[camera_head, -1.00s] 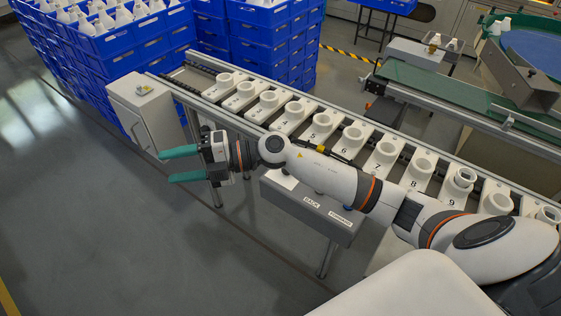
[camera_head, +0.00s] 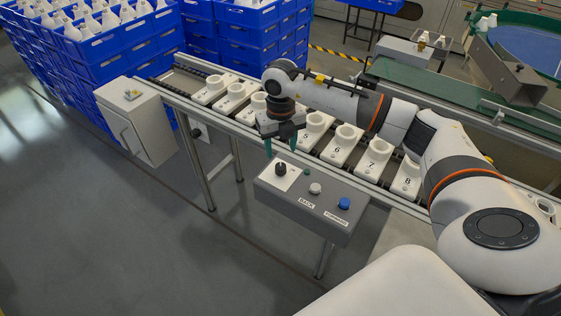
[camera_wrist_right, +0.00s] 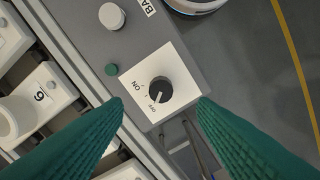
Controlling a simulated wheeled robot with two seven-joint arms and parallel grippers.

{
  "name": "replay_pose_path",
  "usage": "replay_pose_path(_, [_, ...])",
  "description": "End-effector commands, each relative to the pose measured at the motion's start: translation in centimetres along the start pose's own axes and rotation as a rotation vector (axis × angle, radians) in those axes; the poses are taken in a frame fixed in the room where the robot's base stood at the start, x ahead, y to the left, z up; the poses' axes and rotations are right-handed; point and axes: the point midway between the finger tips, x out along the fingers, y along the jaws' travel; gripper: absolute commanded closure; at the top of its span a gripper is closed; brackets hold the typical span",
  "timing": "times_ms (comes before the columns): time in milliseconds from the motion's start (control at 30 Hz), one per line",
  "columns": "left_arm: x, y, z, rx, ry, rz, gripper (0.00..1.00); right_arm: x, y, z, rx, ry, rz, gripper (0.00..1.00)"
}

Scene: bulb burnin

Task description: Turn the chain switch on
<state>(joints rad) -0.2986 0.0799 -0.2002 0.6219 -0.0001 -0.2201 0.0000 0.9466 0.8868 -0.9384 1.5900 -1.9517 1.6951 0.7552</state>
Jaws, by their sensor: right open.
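The chain switch is a black rotary knob (camera_head: 281,168) on a white plate at the left end of the grey control box (camera_head: 262,192). In the right wrist view the knob (camera_wrist_right: 160,91) has ON and OFF printed beside it, and its white mark points towards OFF. My right gripper (camera_head: 281,149) is open, with its green fingers pointing down just above the knob. In the wrist view the fingertips (camera_wrist_right: 160,106) lie on either side of the knob, apart from it. My left gripper is not in view.
The box also carries a small dark green lamp (camera_head: 306,171), a white button (camera_head: 315,188) by BACK and a blue button (camera_head: 344,204) by FORWARD. Behind it runs the conveyor with numbered white holders (camera_head: 375,157). A grey cabinet (camera_head: 143,121) and blue crates (camera_head: 110,60) stand left.

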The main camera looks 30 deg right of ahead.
Motion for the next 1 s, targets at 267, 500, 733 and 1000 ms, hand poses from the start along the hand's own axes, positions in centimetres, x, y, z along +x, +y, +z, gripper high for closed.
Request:
replay_pose_path(267, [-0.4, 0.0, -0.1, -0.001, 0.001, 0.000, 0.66, 5.0, -0.1, 0.1, -0.001, -0.003, -0.002, 0.48])
replay_pose_path(500, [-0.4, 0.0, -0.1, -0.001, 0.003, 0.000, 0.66, 6.7, -0.1, 0.0, -0.002, 0.000, -0.003, 0.48])
replay_pose_path(733, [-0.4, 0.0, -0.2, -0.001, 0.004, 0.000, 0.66, 6.8, -0.1, 0.0, -0.003, 0.001, -0.003, 0.48])
replay_pose_path(1000, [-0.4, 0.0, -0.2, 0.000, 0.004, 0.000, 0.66, 6.8, -0.1, 0.0, -0.002, 0.001, -0.003, 0.87])
